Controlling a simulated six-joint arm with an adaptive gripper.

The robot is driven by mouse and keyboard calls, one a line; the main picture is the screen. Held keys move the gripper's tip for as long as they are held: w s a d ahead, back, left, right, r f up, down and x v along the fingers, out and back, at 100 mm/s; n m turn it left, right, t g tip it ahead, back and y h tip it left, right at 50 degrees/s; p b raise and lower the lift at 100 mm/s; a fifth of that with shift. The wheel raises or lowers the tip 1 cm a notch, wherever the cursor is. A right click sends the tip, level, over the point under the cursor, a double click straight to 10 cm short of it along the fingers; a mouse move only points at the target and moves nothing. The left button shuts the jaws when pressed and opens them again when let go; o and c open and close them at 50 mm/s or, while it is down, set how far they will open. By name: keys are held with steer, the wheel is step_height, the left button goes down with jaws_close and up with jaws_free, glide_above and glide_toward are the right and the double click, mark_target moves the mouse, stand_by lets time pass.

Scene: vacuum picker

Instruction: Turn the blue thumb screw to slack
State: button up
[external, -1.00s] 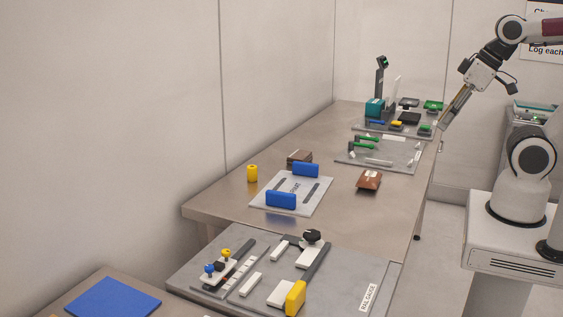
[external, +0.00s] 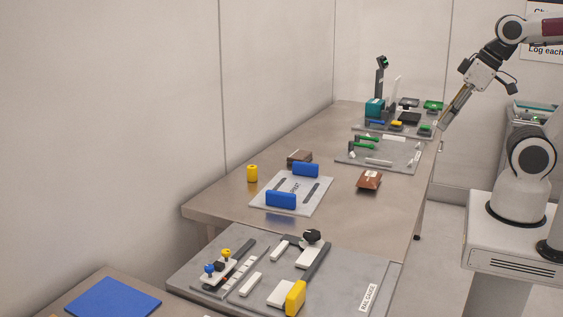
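The blue thumb screw (external: 209,268) stands on a small white carriage (external: 217,272) at the left of the grey rail-guide board (external: 325,258). A yellow thumb screw (external: 226,253) stands on the same carriage, just behind it. Whether the blue screw is tight or slack cannot be told from here. My gripper (external: 444,122) hangs over the right edge of the table's far end, well away from the blue screw. It is small and seen side-on, so its fingers cannot be made out as open or shut.
A yellow block (external: 295,298) and a black knob (external: 312,236) stand on the same board. Behind it are a plate with blue blocks (external: 281,200), a brown block (external: 369,180) and a yellow cylinder (external: 252,173). A blue mat (external: 112,298) lies front left.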

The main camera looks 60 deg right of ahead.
steer(key=w+a+f+n+t+y, duration=0.2)
steer(key=w+a, duration=0.6)
steer(key=w, duration=0.6)
steer(key=w+a+f+n+t+y, duration=0.1)
steer(key=w+a+n+t, duration=0.1)
steer(key=w+a, duration=0.95)
steer(key=n+y, duration=0.5)
steer(key=y, duration=0.2)
glide_toward(217, 254)
steer(key=shift+s+r, duration=0.25)
steer(key=shift+w, duration=0.1)
steer(key=shift+x, duration=3.8)
steer(key=shift+f+h, duration=0.1)
steer(key=shift+h, duration=0.2)
jaws_close()
